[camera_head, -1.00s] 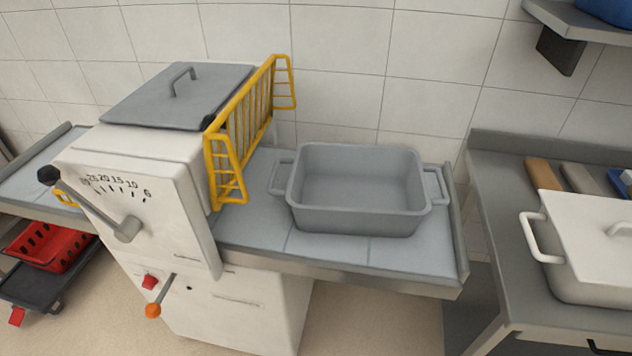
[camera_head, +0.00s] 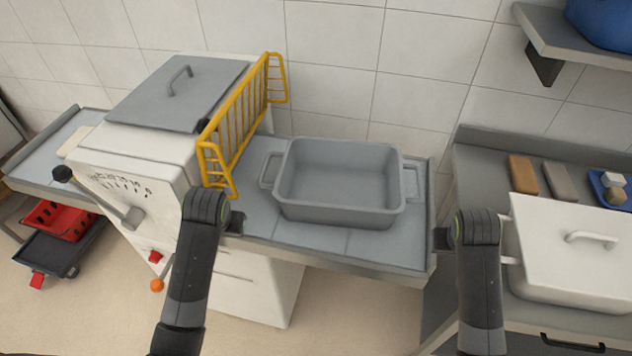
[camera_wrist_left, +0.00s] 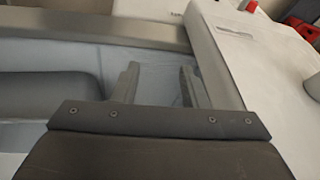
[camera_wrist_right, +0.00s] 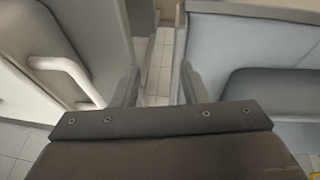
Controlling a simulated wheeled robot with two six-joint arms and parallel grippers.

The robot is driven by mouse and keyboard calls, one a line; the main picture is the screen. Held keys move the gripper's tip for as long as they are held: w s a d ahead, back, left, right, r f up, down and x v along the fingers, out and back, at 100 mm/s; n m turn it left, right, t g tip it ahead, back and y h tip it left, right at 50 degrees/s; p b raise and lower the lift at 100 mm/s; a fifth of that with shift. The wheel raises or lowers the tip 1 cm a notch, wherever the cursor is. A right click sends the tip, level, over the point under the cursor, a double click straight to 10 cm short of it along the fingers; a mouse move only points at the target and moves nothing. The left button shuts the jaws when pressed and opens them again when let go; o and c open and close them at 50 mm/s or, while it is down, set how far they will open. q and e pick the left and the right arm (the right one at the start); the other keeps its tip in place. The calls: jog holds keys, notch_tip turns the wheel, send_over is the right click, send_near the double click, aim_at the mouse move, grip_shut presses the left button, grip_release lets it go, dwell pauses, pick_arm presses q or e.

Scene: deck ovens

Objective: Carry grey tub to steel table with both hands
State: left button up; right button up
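The grey tub (camera_head: 340,185) stands upright and empty on the blue-grey side table (camera_head: 310,240) of the white machine, its handles to the left and right. My left gripper (camera_head: 238,222) is at the tub's near left, apart from the left handle (camera_head: 268,170). My right gripper (camera_head: 440,238) is at its near right, apart from the right handle (camera_head: 412,180). In the left wrist view the fingers (camera_wrist_left: 157,85) are apart with nothing between them. The right wrist view also shows parted, empty fingers (camera_wrist_right: 160,87). The steel table (camera_head: 482,170) is at the right.
A white lidded tub (camera_head: 550,235) takes up the steel table's front. Several blocks, including a brown one (camera_head: 523,174), and a blue tray (camera_head: 600,192) lie behind it. A yellow guard (camera_head: 240,120) rises left of the grey tub. A shelf (camera_head: 550,32) hangs at upper right.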

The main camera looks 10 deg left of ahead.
aim_at(264, 167)
pick_arm(q)
jog(key=w+d+r, duration=0.3)
jog(key=w+r, duration=0.3)
jog(key=w, duration=0.2)
jog(key=w+d+r+m, duration=0.1)
jog(key=w+d+r, duration=0.3)
jog(key=w+r, duration=0.3)
jog(key=shift+w+d+t, duration=0.2)
jog(key=shift+w+t, duration=0.1)
jog(key=shift+w, duration=0.05)
pick_arm(e)
jog(key=w+a+r, duration=0.4)
jog(key=w+r, duration=0.2)
jog(key=w, duration=0.2)
jog(key=w+a+r, duration=0.3)
jog(key=w+r, duration=0.4)
jog(key=shift+w+a+n+h, duration=0.3)
jog(key=shift+w+a, duration=0.1)
pick_arm(q)
jog(key=shift+f, duration=0.1)
jog(key=x, duration=1.7)
jog(key=shift+w+a, duration=0.1)
jog(key=shift+a, duration=0.3)
pick_arm(e)
jog(key=x, duration=1.7)
jog(key=shift+w, duration=0.45)
pick_arm(q)
grip_shut()
pick_arm(e)
grip_shut()
